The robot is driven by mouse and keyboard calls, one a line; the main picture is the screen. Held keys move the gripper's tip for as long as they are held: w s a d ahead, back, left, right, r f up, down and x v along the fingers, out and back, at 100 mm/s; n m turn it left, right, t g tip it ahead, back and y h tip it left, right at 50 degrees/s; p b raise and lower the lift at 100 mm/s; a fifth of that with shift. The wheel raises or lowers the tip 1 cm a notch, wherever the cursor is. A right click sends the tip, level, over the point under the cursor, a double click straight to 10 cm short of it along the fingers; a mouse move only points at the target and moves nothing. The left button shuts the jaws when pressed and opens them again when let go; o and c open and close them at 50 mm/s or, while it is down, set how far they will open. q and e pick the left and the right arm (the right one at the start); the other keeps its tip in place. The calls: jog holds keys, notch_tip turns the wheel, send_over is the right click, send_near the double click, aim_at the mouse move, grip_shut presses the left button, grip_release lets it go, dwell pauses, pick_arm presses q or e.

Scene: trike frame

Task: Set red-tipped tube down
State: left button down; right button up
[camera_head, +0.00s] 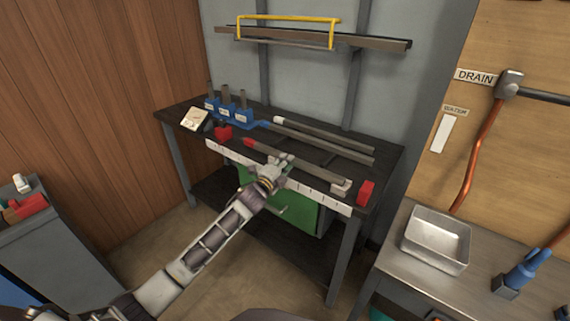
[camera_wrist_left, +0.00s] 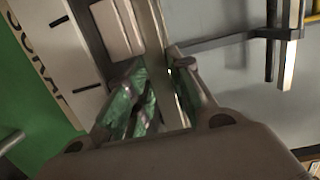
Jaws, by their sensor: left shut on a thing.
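The red-tipped tube (camera_head: 315,169) is a long grey bar with a red end at its left. It lies along the front part of the dark workbench (camera_head: 385,163), just behind the white ruler strip. My left gripper (camera_head: 281,163) is shut on it, nearer the red end than the right end. In the left wrist view the grey tube (camera_wrist_left: 165,50) runs between my green-padded fingers (camera_wrist_left: 158,100). I cannot tell whether the tube touches the bench or a support. My right gripper is not in view.
A white-tipped tube (camera_head: 320,134) and a blue-tipped tube (camera_head: 315,143) lie behind. Blue holders (camera_head: 228,112) with upright pieces stand at the back left. Red blocks (camera_head: 223,132) (camera_head: 366,192) sit near both ends. A metal tray (camera_head: 437,240) is on the right table.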

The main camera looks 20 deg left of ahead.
pick_arm(q)
jog(key=c, duration=1.6)
grip_release()
jog(key=shift+f, duration=0.1)
jog(key=shift+o, duration=0.3)
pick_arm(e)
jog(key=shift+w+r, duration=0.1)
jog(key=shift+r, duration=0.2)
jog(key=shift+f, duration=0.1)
pick_arm(q)
jog(key=shift+s, duration=0.4)
jog(key=s+a+p, duration=0.1)
jog(key=s+a, duration=0.1)
jog(key=s, duration=0.9)
jog(key=shift+r, duration=0.4)
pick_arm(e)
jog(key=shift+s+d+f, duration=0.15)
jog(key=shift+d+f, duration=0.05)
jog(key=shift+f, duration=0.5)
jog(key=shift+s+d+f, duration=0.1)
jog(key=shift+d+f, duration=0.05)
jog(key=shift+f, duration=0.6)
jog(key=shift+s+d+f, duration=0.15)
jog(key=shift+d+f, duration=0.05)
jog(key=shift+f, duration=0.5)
